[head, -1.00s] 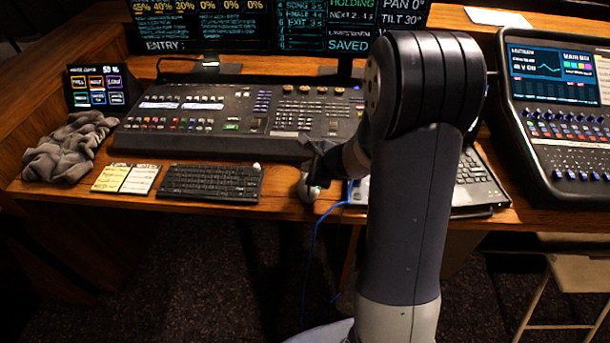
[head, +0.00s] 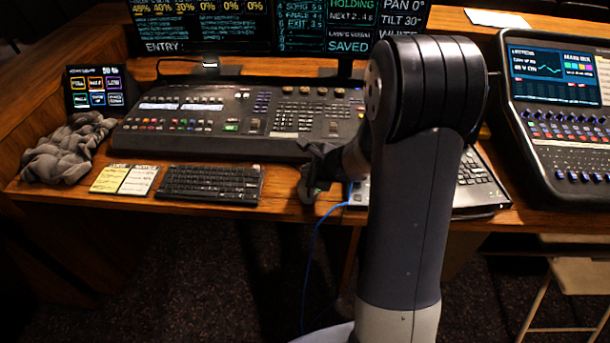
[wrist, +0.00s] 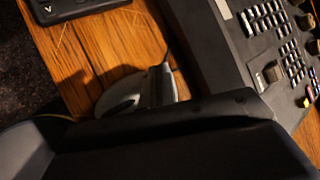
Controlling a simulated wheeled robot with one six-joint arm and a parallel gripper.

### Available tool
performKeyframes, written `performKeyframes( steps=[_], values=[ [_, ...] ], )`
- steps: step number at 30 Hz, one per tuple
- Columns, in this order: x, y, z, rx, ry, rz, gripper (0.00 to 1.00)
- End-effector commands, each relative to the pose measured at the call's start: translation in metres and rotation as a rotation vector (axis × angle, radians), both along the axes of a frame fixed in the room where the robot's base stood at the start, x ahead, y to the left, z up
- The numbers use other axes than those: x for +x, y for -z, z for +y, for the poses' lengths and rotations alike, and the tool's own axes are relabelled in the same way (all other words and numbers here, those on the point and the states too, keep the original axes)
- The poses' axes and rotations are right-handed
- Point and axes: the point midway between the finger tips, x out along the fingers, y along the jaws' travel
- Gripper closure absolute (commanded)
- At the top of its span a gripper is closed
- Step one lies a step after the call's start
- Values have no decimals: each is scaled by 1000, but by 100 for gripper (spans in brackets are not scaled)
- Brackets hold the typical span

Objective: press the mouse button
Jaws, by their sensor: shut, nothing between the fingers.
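The mouse (wrist: 120,96) is pale grey and shows in the wrist view on the wooden desk, partly hidden by my gripper's dark body. In the head view my gripper (head: 309,190) points down at the spot right of the keyboard and hides most or all of the mouse. My gripper (wrist: 163,82) is shut and empty, its dark tip at the right side of the mouse in the wrist view. I cannot tell whether the tip touches the mouse or hovers just over it.
A black keyboard (head: 210,184) lies left of the gripper, with note cards (head: 125,180) beyond it. The large console (head: 240,120) stands just behind. A laptop (head: 478,185) sits right, partly behind my arm. A blue cable (head: 313,245) hangs over the front edge.

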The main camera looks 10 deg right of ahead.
Motion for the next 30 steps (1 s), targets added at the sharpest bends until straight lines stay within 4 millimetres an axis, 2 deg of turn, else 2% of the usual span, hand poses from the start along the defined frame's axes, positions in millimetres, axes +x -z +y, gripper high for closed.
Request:
performKeyframes(
  steps=[12,22,30],
  values=[
    [0,1,0,0,0,0,100],
    [0,-14,0,-1,-1,0,100],
    [0,-13,0,0,0,0,100]
  ],
)
